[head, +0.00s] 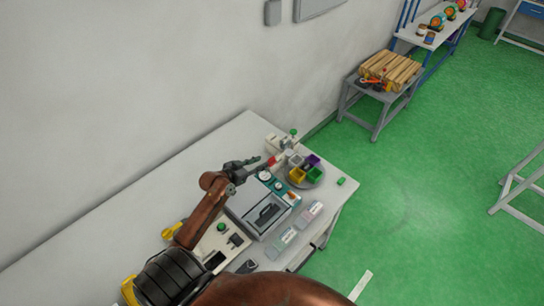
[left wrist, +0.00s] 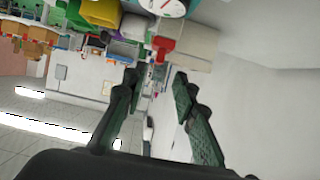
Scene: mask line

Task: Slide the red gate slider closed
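The red slider (head: 271,161) is a small red piece beside a cream block at the back right of the table in the head view. In the left wrist view a red T-shaped piece (left wrist: 162,46) stands out against a cream block (left wrist: 190,42), beyond the fingertips. My left gripper (head: 258,163) reaches in from the left, with its fingertips close to the red slider. In the left wrist view its two fingers (left wrist: 156,78) are apart with nothing between them. Whether a fingertip touches the slider cannot be told. My right gripper is out of view.
A grey machine (head: 244,208) with a dark slot stands in front of the gripper. A round tray with yellow, green and purple bins (head: 298,174) is just right of the slider. A green-knobbed fixture (head: 291,136) stands behind. The table's left part (head: 120,205) is clear.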

